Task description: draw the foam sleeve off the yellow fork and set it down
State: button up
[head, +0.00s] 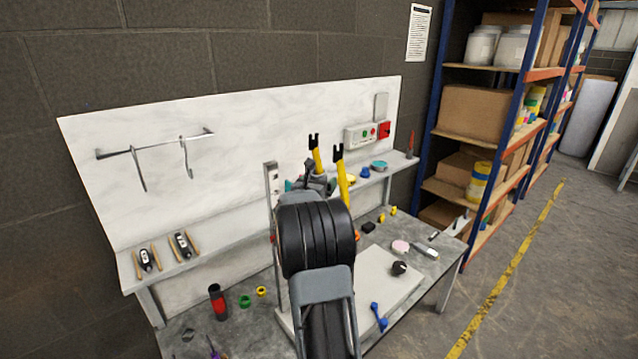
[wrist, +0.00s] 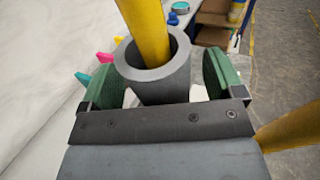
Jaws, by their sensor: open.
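The yellow fork shows two upright legs in the head view, the nearer right one (head: 342,180) and the left one (head: 315,157), each with a dark forked tip. In the wrist view a yellow leg (wrist: 145,28) stands inside the grey foam sleeve (wrist: 158,86), a thick-walled tube around it. My gripper (wrist: 162,76) is open, with one green finger on either side of the sleeve. A gap shows at the right finger; contact at the left is unclear. The sleeve's lower end is hidden behind my gripper body. The other yellow leg (wrist: 288,130) shows at right.
The grey bench (head: 190,335) carries a white board (head: 395,275), a black knob (head: 399,268), a blue tool (head: 378,317) and a red-black cylinder (head: 217,301). A raised shelf (head: 205,258) runs along the white back panel (head: 240,130). My arm hides the bench centre.

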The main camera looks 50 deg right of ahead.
aim_at(315, 171)
jog(key=shift+c, duration=0.4)
jog(key=c, duration=1)
jog(key=shift+r, duration=0.25)
jog(key=shift+w+a+r+p, duration=0.1)
jog(key=shift+a+r+p, duration=0.1)
jog(key=shift+r+p, duration=0.6)
jog(key=shift+a+r+p, duration=0.2)
jog(key=shift+r+p, duration=0.15)
jog(key=shift+r, duration=0.7)
jog(key=shift+r, duration=0.15)
jog(key=shift+w+a+r+p, duration=0.1)
jog(key=shift+a+r+p, duration=0.15)
jog(key=shift+r+p, duration=0.55)
jog(key=shift+w+a+r+p, duration=0.1)
jog(key=shift+a+r+p, duration=0.25)
jog(key=shift+r, duration=0.8)
jog(key=shift+r, duration=0.1)
